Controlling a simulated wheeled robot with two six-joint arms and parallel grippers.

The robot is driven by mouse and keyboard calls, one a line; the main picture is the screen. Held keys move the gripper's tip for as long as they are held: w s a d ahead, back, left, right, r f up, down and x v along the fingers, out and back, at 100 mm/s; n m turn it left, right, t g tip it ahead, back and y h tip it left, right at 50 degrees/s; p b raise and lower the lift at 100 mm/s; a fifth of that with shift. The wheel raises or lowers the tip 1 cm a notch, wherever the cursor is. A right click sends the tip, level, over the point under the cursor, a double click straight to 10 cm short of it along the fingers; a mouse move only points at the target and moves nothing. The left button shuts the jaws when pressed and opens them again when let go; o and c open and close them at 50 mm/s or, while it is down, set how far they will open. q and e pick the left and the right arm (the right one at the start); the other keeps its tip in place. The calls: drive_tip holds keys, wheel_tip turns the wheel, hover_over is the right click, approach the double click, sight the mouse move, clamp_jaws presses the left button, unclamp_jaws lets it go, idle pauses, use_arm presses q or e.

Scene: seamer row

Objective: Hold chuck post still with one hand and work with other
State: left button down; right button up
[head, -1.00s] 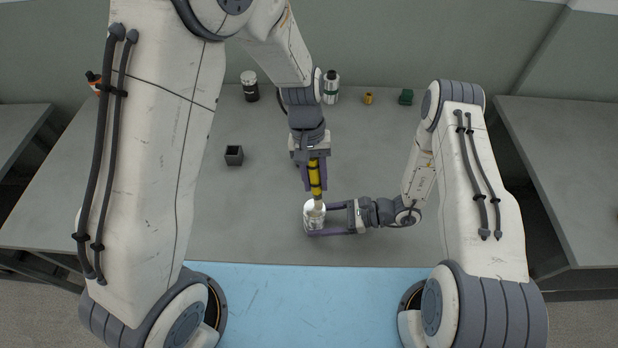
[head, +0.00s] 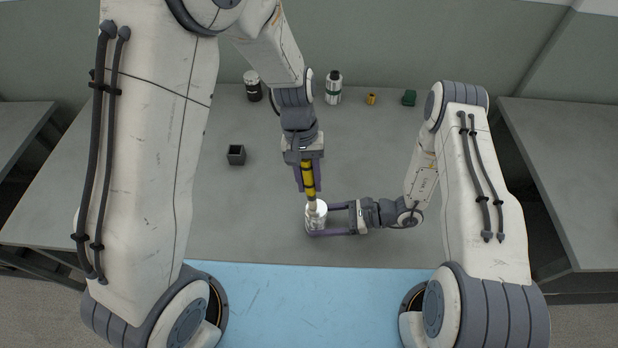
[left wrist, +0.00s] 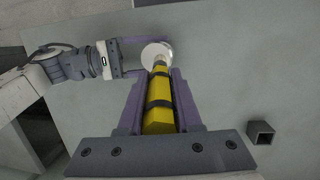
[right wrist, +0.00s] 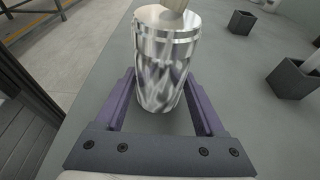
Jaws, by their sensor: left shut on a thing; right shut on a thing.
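The chuck post appears to be a shiny silvery cylinder (head: 316,218) standing upright on the grey bench; it also shows in the left wrist view (left wrist: 165,46) and the right wrist view (right wrist: 165,75). My right gripper (head: 320,220) is shut around it from the right, a purple finger on either side. My left gripper (head: 308,182) is above and behind it, shut on a yellow tool with black bands (head: 308,176). The tool's pale lower end is at the top of the cylinder. I cannot tell whether it is seated in it.
A small dark open box (head: 236,155) stands left on the bench. The bench's front right is clear.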

use_arm(q)
drive_tip(key=shift+s+d, duration=0.3)
drive_tip(key=shift+d, duration=0.2)
drive_tip(key=shift+r, duration=0.1)
drive_tip(key=shift+s+d+r+v, duration=0.15)
drive_tip(key=shift+s+v, duration=0.1)
drive_tip(key=shift+v, duration=0.9)
drive_tip(key=shift+s+d+v, duration=0.1)
drive_tip(key=shift+s+v, duration=0.1)
drive_tip(key=shift+v, duration=0.9)
drive_tip(key=shift+s+d+r+v, duration=0.15)
drive_tip(key=shift+s+v, duration=0.1)
drive_tip(key=shift+v, duration=0.9)
drive_tip(key=shift+f, duration=0.1)
use_arm(e)
drive_tip(key=o, duration=1)
drive_tip(key=shift+c, duration=0.2)
drive_tip(key=v, duration=1.2)
